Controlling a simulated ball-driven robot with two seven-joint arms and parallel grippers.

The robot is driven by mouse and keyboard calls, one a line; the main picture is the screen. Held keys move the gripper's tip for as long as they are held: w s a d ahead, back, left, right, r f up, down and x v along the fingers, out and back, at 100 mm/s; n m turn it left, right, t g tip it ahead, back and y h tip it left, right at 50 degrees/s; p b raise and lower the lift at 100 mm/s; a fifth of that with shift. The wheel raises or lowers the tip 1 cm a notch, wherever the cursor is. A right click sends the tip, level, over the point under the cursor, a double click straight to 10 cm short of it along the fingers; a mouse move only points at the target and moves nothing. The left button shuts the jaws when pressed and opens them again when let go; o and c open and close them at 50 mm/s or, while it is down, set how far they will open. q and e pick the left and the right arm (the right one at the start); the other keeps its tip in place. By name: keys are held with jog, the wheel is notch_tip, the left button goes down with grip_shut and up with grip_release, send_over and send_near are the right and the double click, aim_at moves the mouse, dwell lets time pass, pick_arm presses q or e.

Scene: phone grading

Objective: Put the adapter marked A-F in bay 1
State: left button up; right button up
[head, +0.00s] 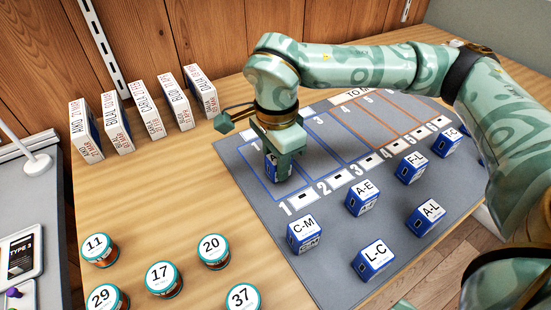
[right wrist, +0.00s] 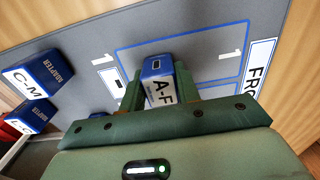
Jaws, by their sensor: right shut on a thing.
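The A-F adapter (right wrist: 158,92) is a small blue and white box. My right gripper (right wrist: 160,90) is shut on it, with a finger on each side, in the right wrist view. In the head view my right gripper (head: 280,150) points down over bay 1 (head: 258,168), a blue outline on the grey mat, and the adapter (head: 273,170) shows partly below it. I cannot tell whether the adapter touches the mat. The bay's outline also shows in the right wrist view (right wrist: 215,85).
Several other adapters, such as C-M (head: 303,233), A-E (head: 362,198) and L-C (head: 374,260), stand on the mat (head: 330,270) in front of the numbered bays. White boxes (head: 118,122) stand at the back left. Round jars (head: 164,280) stand at the front left.

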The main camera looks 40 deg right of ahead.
jog(key=o, duration=1)
jog(key=shift+c, duration=0.2)
pick_arm(q)
jog(key=shift+n+t+h, duration=0.3)
jog(key=shift+n, duration=0.2)
jog(key=d+r+p, duration=0.1)
jog(key=p, duration=0.1)
jog(key=r+p, duration=0.1)
jog(key=p, duration=0.1)
jog(key=d+r+p, duration=0.1)
jog(key=r+p, duration=0.1)
jog(key=shift+s+d, duration=0.3)
pick_arm(e)
notch_tip(320, 180, up, 12)
jog(key=shift+r, duration=0.15)
